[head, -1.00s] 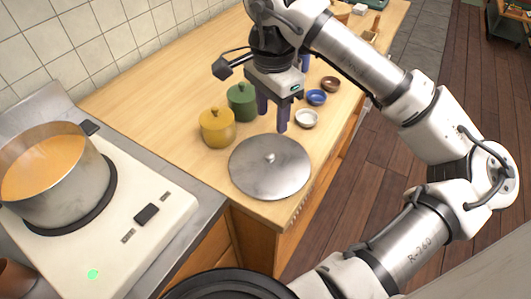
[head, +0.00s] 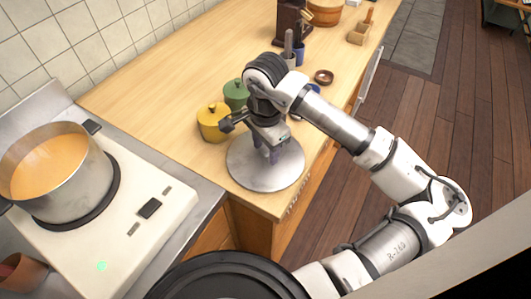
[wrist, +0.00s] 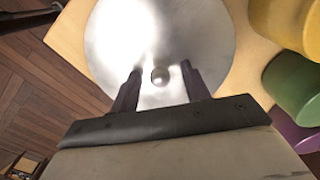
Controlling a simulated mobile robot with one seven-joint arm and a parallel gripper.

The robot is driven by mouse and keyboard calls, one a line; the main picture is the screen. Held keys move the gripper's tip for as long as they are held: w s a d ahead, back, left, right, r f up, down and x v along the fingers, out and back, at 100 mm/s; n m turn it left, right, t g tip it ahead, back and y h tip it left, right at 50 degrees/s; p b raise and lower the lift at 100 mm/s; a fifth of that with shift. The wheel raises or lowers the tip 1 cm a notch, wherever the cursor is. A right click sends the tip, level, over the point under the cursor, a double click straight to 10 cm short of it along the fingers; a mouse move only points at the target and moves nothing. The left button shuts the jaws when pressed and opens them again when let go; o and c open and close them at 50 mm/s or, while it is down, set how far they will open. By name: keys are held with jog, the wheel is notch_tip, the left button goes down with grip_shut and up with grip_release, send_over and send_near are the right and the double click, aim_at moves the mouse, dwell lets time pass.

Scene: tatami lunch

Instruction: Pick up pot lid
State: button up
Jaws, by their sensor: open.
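The pot lid (head: 250,173) is a round, flat, silver metal disc lying on the wooden counter near its front corner. It also fills the top middle of the wrist view (wrist: 205,40), with its small round knob (wrist: 160,76) in sight. My gripper (head: 268,156) is over the lid, pointing down. In the wrist view its two dark fingers (wrist: 160,78) are open, one on each side of the knob in the picture. I cannot tell how far the fingertips are above the lid. In the head view the knob is hidden behind my gripper.
A yellow pot (head: 212,124) and a green pot (head: 236,94) stand close behind the lid. A steel pot of orange soup (head: 75,185) sits on the stove (head: 165,212) at the left. A small brown bowl (head: 324,76) is farther back. The counter's left part (head: 150,105) is clear.

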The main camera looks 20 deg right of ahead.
grip_shut()
dwell(0.3)
jog(key=shift+r, duration=0.1)
